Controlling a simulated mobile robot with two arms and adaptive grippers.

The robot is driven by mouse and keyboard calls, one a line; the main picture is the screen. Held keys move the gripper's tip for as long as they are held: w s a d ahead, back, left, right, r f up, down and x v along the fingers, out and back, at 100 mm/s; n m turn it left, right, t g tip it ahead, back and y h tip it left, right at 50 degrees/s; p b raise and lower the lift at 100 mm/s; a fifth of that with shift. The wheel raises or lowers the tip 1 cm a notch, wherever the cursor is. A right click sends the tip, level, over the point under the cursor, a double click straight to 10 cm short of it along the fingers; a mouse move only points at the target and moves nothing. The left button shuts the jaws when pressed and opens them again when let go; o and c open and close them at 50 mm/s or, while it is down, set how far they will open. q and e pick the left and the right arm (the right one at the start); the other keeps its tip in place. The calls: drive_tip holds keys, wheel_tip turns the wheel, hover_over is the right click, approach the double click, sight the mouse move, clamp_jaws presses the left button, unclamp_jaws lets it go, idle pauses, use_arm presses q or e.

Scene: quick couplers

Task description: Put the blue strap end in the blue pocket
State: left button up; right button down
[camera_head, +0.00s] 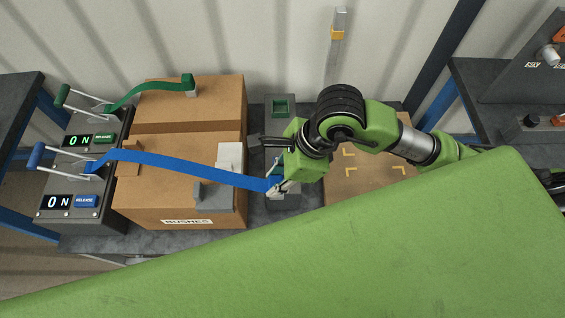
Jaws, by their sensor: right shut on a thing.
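A blue strap (185,169) runs from the blue-handled winch (78,167) at the left, across the top of the cardboard box, to my right gripper. My right gripper (275,184) is shut on the blue strap end (270,184), just right of the box. The strap end is partly covered by the fingers. Below the gripper is a grey block (284,202). The blue pocket cannot be made out; the gripper hides much of that area. A green pocket (280,107) shows on a grey block behind. My left gripper is not in view.
The cardboard box (190,222) stands left of the gripper. A green strap (150,88) lies over its far part, its end at the right. A tan board with yellow corner marks (350,188) lies to the right. My large green arm link covers the front right.

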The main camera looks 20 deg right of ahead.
drive_tip(key=shift+w+d+f+b, duration=0.9)
drive_tip(key=shift+w+f+b, duration=0.35)
drive_tip(key=shift+w+f, duration=0.8)
drive_tip(key=shift+w+d+f+b, duration=0.85)
drive_tip(key=shift+w+f+b, duration=0.45)
drive_tip(key=shift+w+f, duration=0.7)
drive_tip(key=shift+w+d+f+b, duration=0.9)
drive_tip(key=shift+w+f+b, duration=0.35)
drive_tip(key=shift+w+f, duration=0.8)
drive_tip(key=shift+s+f, duration=0.15)
drive_tip(key=shift+s, duration=0.1)
drive_tip(key=shift+f, duration=0.15)
drive_tip(key=c, duration=1.8)
unclamp_jaws()
